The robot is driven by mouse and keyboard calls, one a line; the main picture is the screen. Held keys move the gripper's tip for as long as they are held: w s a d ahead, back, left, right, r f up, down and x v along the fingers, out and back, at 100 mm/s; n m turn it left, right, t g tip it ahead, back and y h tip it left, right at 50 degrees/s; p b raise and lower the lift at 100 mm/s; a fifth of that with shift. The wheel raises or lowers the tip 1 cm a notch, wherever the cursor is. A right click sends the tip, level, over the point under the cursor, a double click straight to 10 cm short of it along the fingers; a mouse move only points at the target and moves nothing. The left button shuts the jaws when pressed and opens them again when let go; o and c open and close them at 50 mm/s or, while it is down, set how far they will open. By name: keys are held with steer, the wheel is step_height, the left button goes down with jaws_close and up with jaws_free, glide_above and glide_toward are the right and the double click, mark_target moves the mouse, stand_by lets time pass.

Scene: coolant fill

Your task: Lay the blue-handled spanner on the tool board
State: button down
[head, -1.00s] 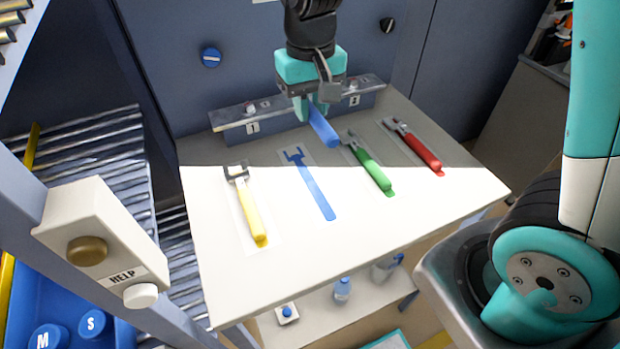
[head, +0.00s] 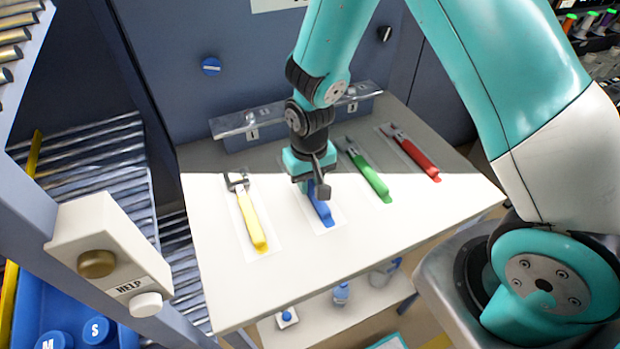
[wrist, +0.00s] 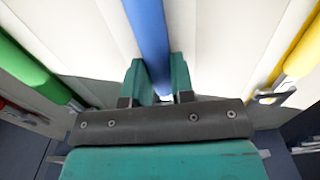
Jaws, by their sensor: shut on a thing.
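The blue-handled spanner (head: 319,205) is in my gripper (head: 314,187), low over the blue outline on the tool board (head: 234,290). Its blue handle points toward the front of the board, in line with the outline's place. My gripper is shut on it. In the wrist view the blue handle (wrist: 150,35) runs between the two teal fingers (wrist: 158,82). The spanner's head is hidden by my gripper. I cannot tell whether the spanner touches the board.
A yellow-handled spanner (head: 251,220) lies to the left; green (head: 372,178) and red (head: 415,157) ones lie to the right. A numbered rail (head: 235,125) stands behind. A HELP button box (head: 105,250) is at the left. The board's front is clear.

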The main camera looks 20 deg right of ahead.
mark_target(310, 182)
steer(key=shift+f, duration=0.15)
steer(key=c, duration=1)
jaws_free()
steer(key=shift+o, duration=0.2)
step_height(310, 182, up, 12)
steer(key=b, duration=0.2)
steer(key=s+a+r+n+y, duration=0.2)
steer(key=s+r, duration=0.4)
steer(key=s, duration=0.3)
steer(key=s+a+r+n+y, duration=0.2)
steer(key=s+r+n, duration=0.3)
steer(key=s, duration=0.4)
steer(key=shift+s+a+r, duration=0.2)
steer(key=shift+s+r, duration=0.1)
steer(key=shift+r, duration=0.3)
